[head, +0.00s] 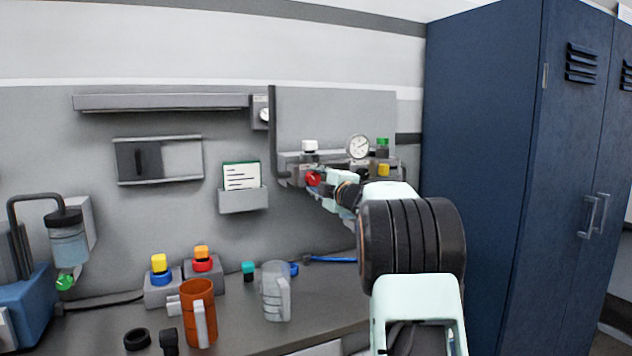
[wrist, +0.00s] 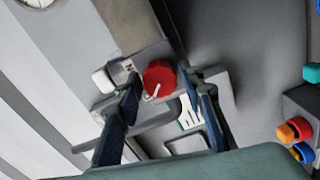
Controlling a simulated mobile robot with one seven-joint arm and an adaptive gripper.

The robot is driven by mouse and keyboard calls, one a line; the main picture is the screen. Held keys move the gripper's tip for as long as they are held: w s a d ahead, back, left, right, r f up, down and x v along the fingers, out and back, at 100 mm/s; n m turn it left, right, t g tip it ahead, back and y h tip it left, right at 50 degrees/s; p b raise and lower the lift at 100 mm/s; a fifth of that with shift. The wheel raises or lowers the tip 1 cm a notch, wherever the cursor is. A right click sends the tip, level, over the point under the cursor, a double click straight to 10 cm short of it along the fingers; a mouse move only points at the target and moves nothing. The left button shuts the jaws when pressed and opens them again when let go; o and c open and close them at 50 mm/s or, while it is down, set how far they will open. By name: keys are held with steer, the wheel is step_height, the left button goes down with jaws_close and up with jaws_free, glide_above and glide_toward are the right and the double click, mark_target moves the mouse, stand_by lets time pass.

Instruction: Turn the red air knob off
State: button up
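The red air knob (head: 313,179) is on the panel under the gauge, at the left end of the grey unit. In the wrist view the red knob (wrist: 160,75) is round, with a white pointer mark toward the lower left edge. A label with a letter N is beside it. My gripper (wrist: 160,88) is open, with one dark blue finger on each side of the knob. I cannot tell whether the fingertips touch it. In the head view my gripper (head: 326,187) reaches the knob from the right and partly hides the unit.
A white block (head: 309,146), a pressure gauge (head: 358,147) and a yellow part (head: 384,170) are close to the knob. A card holder (head: 242,200) hangs to the left. Orange mug (head: 200,313) and clear jug (head: 275,291) stand on the bench below. A blue locker (head: 485,180) is at the right.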

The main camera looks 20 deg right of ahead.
steer(key=shift+o, duration=0.8)
steer(key=shift+s, duration=0.15)
steer(key=s, duration=1.1)
steer(key=shift+s+d, duration=0.2)
steer(key=shift+s, duration=0.2)
